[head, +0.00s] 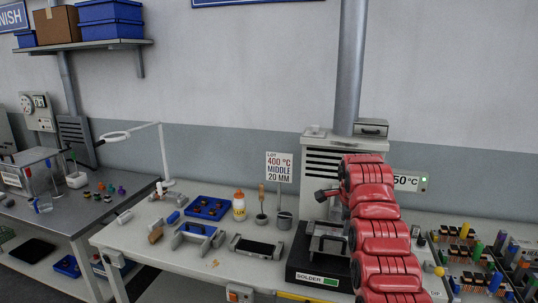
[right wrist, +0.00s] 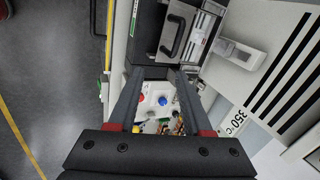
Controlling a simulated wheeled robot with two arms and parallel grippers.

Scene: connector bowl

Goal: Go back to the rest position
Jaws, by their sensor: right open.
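My red right arm rises from the bottom right of the head view. Its dark right gripper (head: 328,193) is high over the bench, in front of the grey slatted unit, and is seen small and partly covered by the arm. In the right wrist view the right gripper (right wrist: 160,78) has its two dark fingers apart, with nothing between them. Past the fingers, a white surface with a red and a blue button shows below. My left gripper is not in either view.
The black solder unit (head: 303,272) stands on the white bench below the right gripper. The grey slatted unit (head: 322,165) with a pipe is close behind. Coloured parts crowd the right.

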